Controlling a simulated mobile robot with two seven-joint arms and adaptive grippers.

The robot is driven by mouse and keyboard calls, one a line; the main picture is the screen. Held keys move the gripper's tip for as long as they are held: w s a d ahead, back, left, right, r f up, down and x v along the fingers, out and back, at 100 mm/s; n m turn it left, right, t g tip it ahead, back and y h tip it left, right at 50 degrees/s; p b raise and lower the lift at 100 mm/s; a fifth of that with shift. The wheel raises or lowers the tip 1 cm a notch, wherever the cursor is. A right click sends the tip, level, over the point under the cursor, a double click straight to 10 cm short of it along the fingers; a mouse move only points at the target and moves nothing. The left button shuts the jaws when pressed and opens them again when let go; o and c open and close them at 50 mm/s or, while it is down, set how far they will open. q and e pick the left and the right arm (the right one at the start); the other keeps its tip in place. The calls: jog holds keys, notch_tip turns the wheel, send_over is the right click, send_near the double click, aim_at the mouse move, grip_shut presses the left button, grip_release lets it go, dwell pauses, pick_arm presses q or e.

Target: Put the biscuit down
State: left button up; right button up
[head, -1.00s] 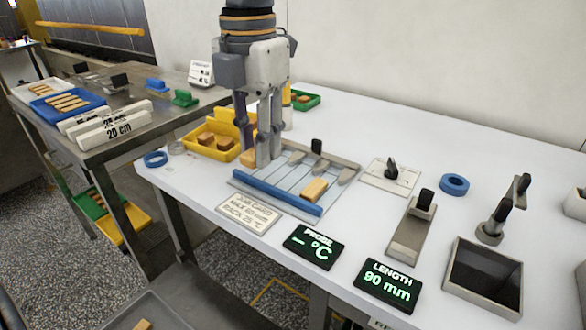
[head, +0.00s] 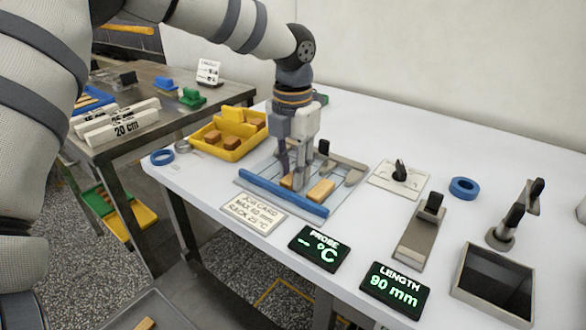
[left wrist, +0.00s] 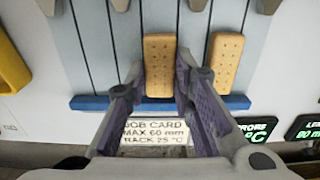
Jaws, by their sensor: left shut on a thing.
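My left gripper (head: 293,180) points down over the grey slatted rack (head: 262,172) with the blue front bar (head: 283,193). It is shut on a tan biscuit (head: 287,181), which also shows between the fingers in the left wrist view (left wrist: 159,62). The held biscuit lies lengthwise along the slats, at or just above the rack; I cannot tell whether it touches. A second biscuit (head: 321,190) lies on the rack to its right, apart from it, and shows in the left wrist view (left wrist: 225,62). My right gripper is not in view.
A yellow tray (head: 222,151) with brown blocks stands left of the rack. The job card (head: 253,212), probe display (head: 319,248) and length display (head: 394,290) lie in front. A dark-handled tool (head: 323,147) stands behind the rack. An open dark bin (head: 493,284) is at right.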

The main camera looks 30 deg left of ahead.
pick_arm(q)
jog(key=o, duration=0.9)
jog(key=shift+f, duration=0.15)
notch_tip(320, 180, up, 12)
jog(key=shift+r, duration=0.2)
jog(key=shift+f, duration=0.1)
